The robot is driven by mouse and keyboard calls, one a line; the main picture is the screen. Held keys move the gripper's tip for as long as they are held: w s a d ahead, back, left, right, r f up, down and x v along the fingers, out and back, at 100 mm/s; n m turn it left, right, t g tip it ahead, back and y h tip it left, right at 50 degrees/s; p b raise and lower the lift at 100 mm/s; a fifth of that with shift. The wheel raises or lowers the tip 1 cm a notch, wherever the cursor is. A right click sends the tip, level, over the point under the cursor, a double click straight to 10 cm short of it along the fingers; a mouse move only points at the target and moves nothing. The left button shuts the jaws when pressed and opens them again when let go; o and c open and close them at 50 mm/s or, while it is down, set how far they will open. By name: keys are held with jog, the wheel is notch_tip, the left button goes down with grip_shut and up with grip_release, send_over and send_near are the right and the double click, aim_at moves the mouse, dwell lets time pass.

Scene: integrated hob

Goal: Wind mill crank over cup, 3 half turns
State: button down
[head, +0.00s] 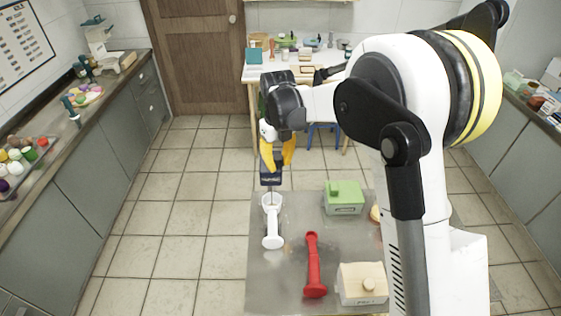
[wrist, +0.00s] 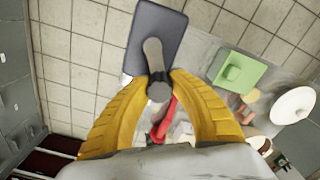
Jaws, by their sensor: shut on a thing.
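My gripper (wrist: 160,92) has its yellow fingers closed around a grey rounded handle (wrist: 153,55). The handle joins a dark blue-grey rectangular piece (wrist: 171,22), which also shows below my fingers in the head view (head: 271,179). I cannot tell for sure whether this is the mill's crank. In the head view the dark piece is above a small white cup-like thing (head: 267,201), with a thin rod between them. A white piece with a wide foot (head: 273,241) shows just in front of it. Whether they are joined is unclear.
On the grey table (head: 267,280) are a green box with a knob (head: 343,200), a red spindle-shaped thing (head: 313,262) and a cream box with a knob (head: 357,287). My arm hides part of the table's right side. Counters flank the tiled floor.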

jog(key=shift+s+a+m, duration=0.1)
jog(key=shift+a+m, duration=0.05)
jog(key=shift+m, duration=0.35)
jog(key=c, duration=1.3)
grip_release()
jog(key=shift+c, duration=0.2)
notch_tip(320, 180, up, 12)
